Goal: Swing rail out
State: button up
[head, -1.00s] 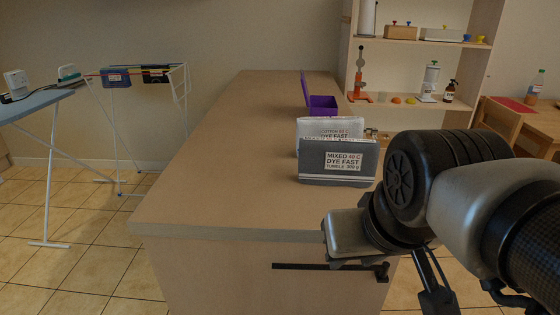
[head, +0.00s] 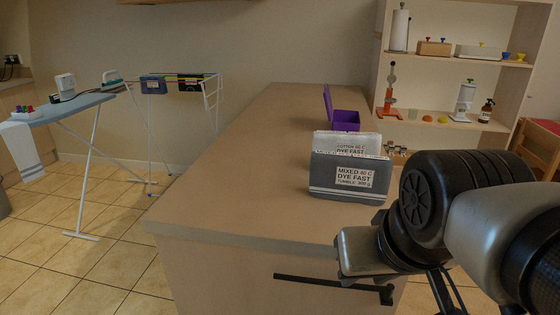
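A thin dark rail (head: 325,283) runs across the near end panel of the counter (head: 205,280), below the top's edge. Its right end has a small dark bracket (head: 386,294). I cannot tell how far the rail stands off the panel. My arm, grey and black, comes in from the right and covers the counter's near right corner. Dark slim parts at its lower end, likely my gripper (head: 443,292), hang to the right of the rail's bracket and look apart from it. Whether the fingers are open or shut is not clear.
A grey labelled basket (head: 335,188) and a purple open box (head: 344,119) stand on the counter. Shelves (head: 440,125) are behind at right. A drying rack (head: 212,95) and an ironing board (head: 75,108) stand at left. The tiled floor left of the counter is clear.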

aim_at(387, 290)
jog(key=j+z, duration=0.2)
jog(key=j, duration=0.5)
jog(key=k+j+z, duration=0.2)
jog(key=j, duration=0.45)
jog(key=i+z, duration=0.1)
jog(key=z, duration=0.6)
jog(key=i+l+u, duration=0.2)
jog(key=l+u, duration=0.5)
